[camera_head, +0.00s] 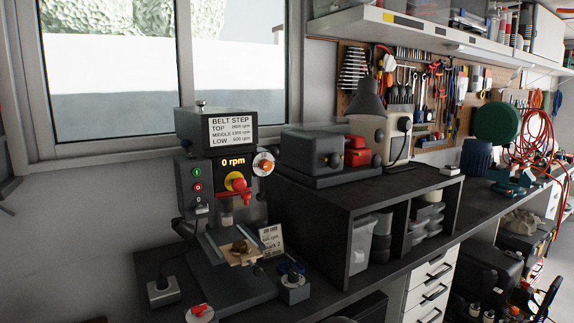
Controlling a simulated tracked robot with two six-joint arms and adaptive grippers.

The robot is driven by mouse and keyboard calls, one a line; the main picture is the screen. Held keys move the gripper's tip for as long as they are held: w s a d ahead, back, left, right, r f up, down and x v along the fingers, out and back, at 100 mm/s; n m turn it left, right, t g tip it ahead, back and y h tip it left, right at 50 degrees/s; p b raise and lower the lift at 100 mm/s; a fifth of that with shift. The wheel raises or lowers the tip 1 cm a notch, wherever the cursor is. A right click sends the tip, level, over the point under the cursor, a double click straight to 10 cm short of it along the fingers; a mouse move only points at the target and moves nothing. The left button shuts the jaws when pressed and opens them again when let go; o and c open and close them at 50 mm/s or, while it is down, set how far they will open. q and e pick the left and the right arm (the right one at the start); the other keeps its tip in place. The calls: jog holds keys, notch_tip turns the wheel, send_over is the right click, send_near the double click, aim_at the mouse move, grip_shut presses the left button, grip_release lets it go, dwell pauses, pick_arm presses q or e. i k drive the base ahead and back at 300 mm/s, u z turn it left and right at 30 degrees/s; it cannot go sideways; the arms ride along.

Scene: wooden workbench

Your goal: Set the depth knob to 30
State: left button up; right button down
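A drill press (225,220) stands on the dark bench at the left, with a yellow "0 rpm" readout on its front. A round white dial with an orange centre (264,163) is on the right of its head. Another white dial with a red knob (200,312) sits low at the front, cut by the picture's bottom edge. Their markings are too small to read, so I cannot tell which is the depth knob or its setting. Neither gripper is in view.
A small wooden workpiece (238,253) lies on the press table, with a job card (271,240) behind it. A blue-topped box (293,283) stands to the right and a power socket (163,290) to the left. A dark shelf unit (340,225) stands on the bench further right.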

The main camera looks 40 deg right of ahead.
aim_at(267, 165)
jog(key=u, duration=2.6)
jog(key=i, duration=0.1)
jog(key=z, duration=3.85)
jog(key=k, duration=0.9)
jog(key=u, duration=0.55)
jog(key=i, duration=1)
jog(key=z, duration=0.1)
